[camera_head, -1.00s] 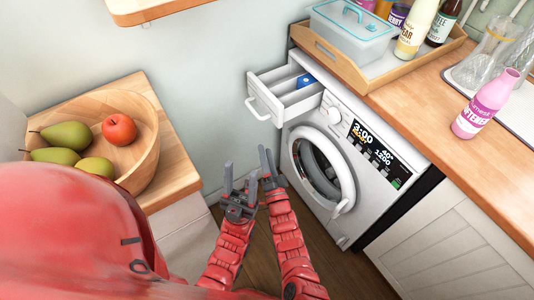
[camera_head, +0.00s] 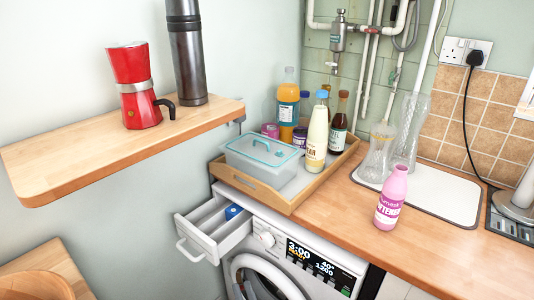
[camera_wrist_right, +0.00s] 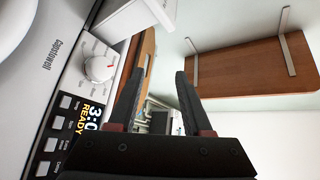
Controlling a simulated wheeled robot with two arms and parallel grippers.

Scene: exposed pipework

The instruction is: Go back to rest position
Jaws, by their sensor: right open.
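My right gripper (camera_wrist_right: 160,105) shows in the right wrist view. Its two dark fingers are apart with nothing between them. Neither gripper shows in the head view now. The washing machine (camera_head: 310,255) stands under the counter, its detergent drawer (camera_head: 208,228) pulled out with a blue item (camera_head: 233,211) inside. In the right wrist view the machine's panel (camera_wrist_right: 85,90) with its dial and display lies to the left of the gripper fingers. A pink softener bottle (camera_head: 391,198) stands upright on the counter.
A wooden tray (camera_head: 262,193) holds a lidded plastic box (camera_head: 262,160) and several bottles. A wall shelf (camera_head: 80,160) carries a red moka pot (camera_head: 135,85) and a dark flask (camera_head: 186,50). Glass vessels (camera_head: 378,155) stand on a white board. A wooden bowl (camera_head: 40,286) is at lower left.

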